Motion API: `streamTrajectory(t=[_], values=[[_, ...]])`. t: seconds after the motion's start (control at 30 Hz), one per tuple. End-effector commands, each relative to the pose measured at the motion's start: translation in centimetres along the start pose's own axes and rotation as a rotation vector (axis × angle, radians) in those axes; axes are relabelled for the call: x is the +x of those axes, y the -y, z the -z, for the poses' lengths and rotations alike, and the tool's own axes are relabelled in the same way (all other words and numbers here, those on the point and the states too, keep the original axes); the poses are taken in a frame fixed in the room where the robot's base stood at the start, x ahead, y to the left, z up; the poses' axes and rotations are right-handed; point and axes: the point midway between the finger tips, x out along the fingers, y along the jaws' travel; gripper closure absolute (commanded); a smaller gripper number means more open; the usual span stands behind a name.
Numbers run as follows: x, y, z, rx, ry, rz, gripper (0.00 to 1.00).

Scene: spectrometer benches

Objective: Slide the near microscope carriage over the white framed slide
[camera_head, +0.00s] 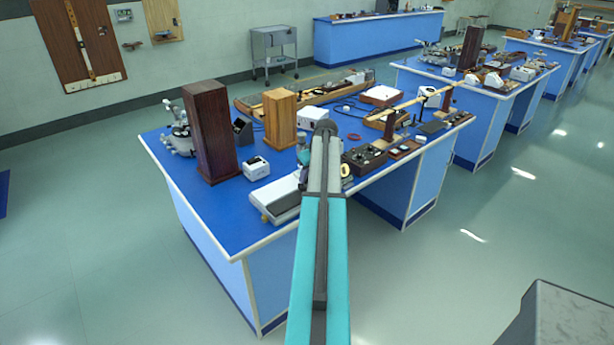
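My teal and grey arm reaches from the bottom centre over the near blue bench (215,210). Its far end is a dark round joint above the bench. I cannot make out a white framed slide at this size.
A tall dark wooden box (210,130) and a lighter wooden box (280,118) stand on the bench. A small white box (256,168) and a grey metal instrument (180,135) are nearby. Bare blue top shows at front left.

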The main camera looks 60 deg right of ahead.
Motion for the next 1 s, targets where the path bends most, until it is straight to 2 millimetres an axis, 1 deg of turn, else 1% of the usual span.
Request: streamTrajectory(t=[0.77, 0.8, 0.83, 1.0], values=[[-0.05, 0.47, 0.09, 0.000, -0.001, 0.001, 1.00], [-0.05, 0.47, 0.09, 0.000, -0.001, 0.001, 0.75], [-0.05, 0.47, 0.09, 0.000, -0.001, 0.001, 0.72], [-0.04, 0.44, 0.07, 0.000, -0.001, 0.001, 0.72]])
